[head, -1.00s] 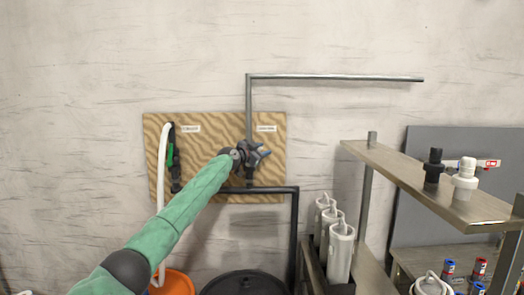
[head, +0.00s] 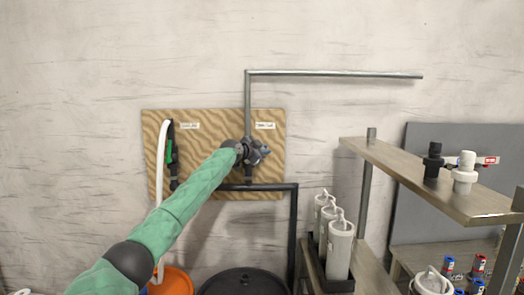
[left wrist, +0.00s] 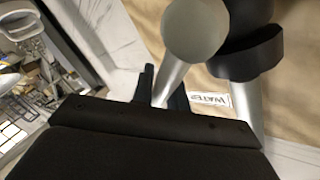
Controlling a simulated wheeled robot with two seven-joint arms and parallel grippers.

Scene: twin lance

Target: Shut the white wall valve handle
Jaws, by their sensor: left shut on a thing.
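My left gripper (head: 259,152) is at the valve on the right half of the wooden board (head: 212,125), where the upright grey pipe (head: 248,105) meets the black fitting below. A pale grey rounded part (left wrist: 195,32) and a black fitting (left wrist: 250,45) lie close ahead. My right gripper is not in view.
A white hose (head: 162,180) and a green-and-black valve (head: 170,150) are left of my gripper. A black pipe (head: 293,235) runs down at the right. An orange bucket (head: 176,281) and black drum (head: 243,282) stand below. A shelf (head: 420,180) is at the right.

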